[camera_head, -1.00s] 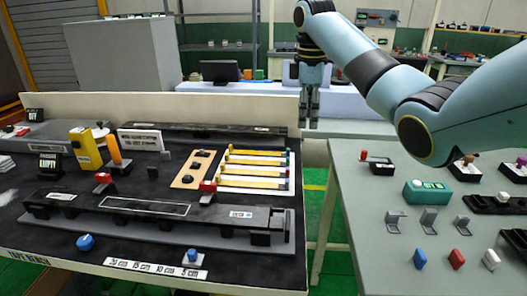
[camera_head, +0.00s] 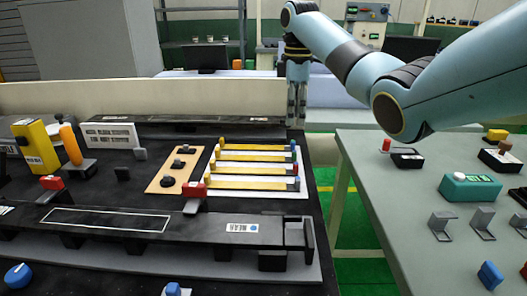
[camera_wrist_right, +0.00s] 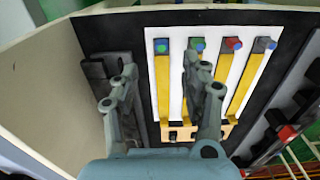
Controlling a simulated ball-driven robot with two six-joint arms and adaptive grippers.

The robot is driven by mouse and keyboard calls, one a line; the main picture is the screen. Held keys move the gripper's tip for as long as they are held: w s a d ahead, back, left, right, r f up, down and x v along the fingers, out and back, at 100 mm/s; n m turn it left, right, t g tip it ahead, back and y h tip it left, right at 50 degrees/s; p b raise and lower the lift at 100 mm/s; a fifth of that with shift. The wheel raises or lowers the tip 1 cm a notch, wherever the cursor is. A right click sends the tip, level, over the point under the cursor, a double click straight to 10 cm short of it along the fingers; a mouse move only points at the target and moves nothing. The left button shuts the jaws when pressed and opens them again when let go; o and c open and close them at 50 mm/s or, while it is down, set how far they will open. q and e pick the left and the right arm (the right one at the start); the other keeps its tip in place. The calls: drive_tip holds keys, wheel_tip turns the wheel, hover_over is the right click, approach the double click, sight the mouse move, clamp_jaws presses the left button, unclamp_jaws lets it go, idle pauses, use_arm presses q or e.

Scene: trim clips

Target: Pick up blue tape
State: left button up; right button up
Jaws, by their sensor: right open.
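Several yellow strips lie side by side on a white board (camera_head: 262,193) on the dark bench; small coloured blocks sit at their ends. In the right wrist view the strips run up the picture on the board (camera_wrist_right: 215,62), with blue, green and red end pieces. No fully blue tape shows; I cannot tell which strip is the blue one. My right gripper (camera_head: 297,122) hangs pointing down near the bench's far right corner, beyond the strips. In the right wrist view the gripper (camera_wrist_right: 162,68) is open and empty, the leftmost strip (camera_wrist_right: 162,88) showing between its fingers.
A long black fixture (camera_head: 150,222) lies in front of the strips. A tan panel with black knobs (camera_head: 175,168) is left of the board. A grey table (camera_head: 395,190) with a teal box (camera_head: 470,188) stands right, across a green-floored gap. A pale wall (camera_head: 60,97) backs the bench.

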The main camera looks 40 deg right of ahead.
sight(293, 141)
wheel_tip(293, 141, down, 8)
drive_tip(key=shift+a+r, duration=0.1)
drive_tip(key=shift+a, duration=0.05)
clamp_jaws()
idle(0.5)
